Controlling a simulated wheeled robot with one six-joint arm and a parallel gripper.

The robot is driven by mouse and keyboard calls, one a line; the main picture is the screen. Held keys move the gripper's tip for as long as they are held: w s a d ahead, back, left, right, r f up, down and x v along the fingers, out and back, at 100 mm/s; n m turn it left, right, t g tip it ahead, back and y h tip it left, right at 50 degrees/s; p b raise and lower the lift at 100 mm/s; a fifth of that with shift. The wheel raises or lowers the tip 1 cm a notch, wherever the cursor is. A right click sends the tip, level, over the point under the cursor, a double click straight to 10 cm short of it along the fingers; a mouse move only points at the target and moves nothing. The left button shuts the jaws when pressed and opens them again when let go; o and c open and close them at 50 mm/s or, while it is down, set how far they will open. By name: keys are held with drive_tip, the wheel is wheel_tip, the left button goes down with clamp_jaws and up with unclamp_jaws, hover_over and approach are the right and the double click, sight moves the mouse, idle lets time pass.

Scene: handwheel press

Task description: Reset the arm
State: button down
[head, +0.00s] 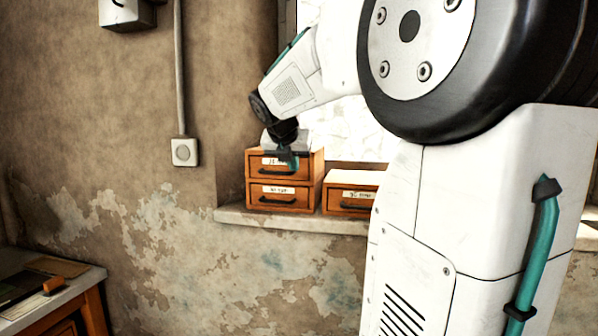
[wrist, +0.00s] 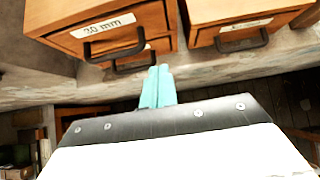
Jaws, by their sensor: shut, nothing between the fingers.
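My gripper (head: 291,160) hangs in front of the upper drawer of a stacked wooden drawer unit (head: 251,188), seen in the head view. In the wrist view my gripper (wrist: 158,72) shows its teal fingers together, with nothing between them. The fingertips appear just below the black drawer handles, and I cannot tell whether they touch anything. The upper drawer (wrist: 112,34) carries a label reading 30 mm and looks closed.
A second, lower drawer box (head: 348,207) stands to the right on the same stone sill (head: 290,220). A bench (head: 85,283) is at the lower left. A wall switch (head: 184,152) and a grey wall box (head: 125,14) are on the worn wall.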

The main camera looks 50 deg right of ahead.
drive_tip(key=shift+s+v, duration=0.2)
drive_tip(key=shift+v, duration=2.3)
